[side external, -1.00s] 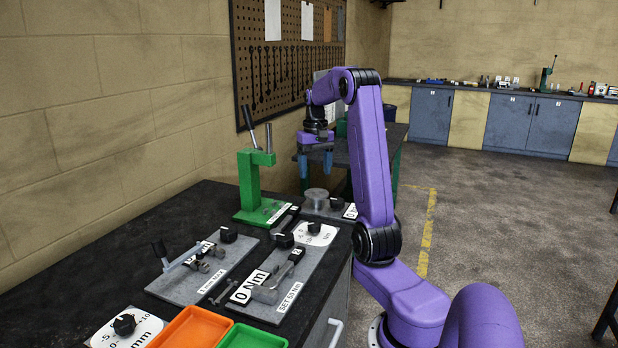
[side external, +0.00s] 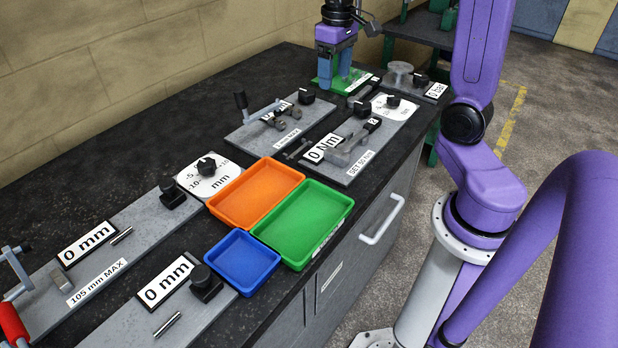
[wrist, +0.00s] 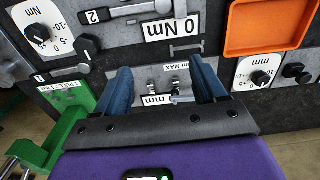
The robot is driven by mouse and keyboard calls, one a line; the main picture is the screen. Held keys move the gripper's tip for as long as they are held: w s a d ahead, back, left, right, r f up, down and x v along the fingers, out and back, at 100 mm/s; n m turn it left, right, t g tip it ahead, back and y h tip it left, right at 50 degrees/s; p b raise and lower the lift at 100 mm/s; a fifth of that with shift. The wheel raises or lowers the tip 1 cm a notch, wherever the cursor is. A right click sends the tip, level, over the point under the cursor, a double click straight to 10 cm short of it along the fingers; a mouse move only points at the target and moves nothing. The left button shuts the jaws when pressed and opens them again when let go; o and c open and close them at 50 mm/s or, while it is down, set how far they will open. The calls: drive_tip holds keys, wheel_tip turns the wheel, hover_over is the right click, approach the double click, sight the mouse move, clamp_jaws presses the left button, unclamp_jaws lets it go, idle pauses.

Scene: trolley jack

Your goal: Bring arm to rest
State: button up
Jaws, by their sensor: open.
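My gripper (side external: 334,68) hangs from my purple arm (side external: 484,45), fingers pointing down, at the far end of the bench in the side view. It is empty there, in front of the green press (side external: 356,78), which it partly hides. In the wrist view my gripper (wrist: 163,72) has its two blue fingers wide apart with nothing between them. Beyond the fingers lie the grey plate with the "mm" label (wrist: 158,100) and, further up, the "0 Nm" label (wrist: 172,28). The fingers look clear of the bench fixtures, but the exact height cannot be told.
The black bench (side external: 130,150) holds an orange tray (side external: 212,212), a green tray (side external: 346,212) and a blue tray (side external: 213,266). A crank fixture (side external: 262,125) and several dial plates stand around. The wall is along the left; open floor is at the right.

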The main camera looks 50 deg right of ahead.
drive_tip(key=s+a+f+n, duration=0.2)
drive_tip(key=s+a+n, duration=0.4)
drive_tip(key=s+a, duration=0.45)
drive_tip(key=s+a+f+n, duration=0.1)
drive_tip(key=s+a+n, duration=0.1)
drive_tip(key=s, duration=0.4)
drive_tip(key=s+a+f+n, duration=0.2)
drive_tip(key=s+a+n, duration=0.1)
drive_tip(key=s+n, duration=0.1)
drive_tip(key=shift+s, duration=0.85)
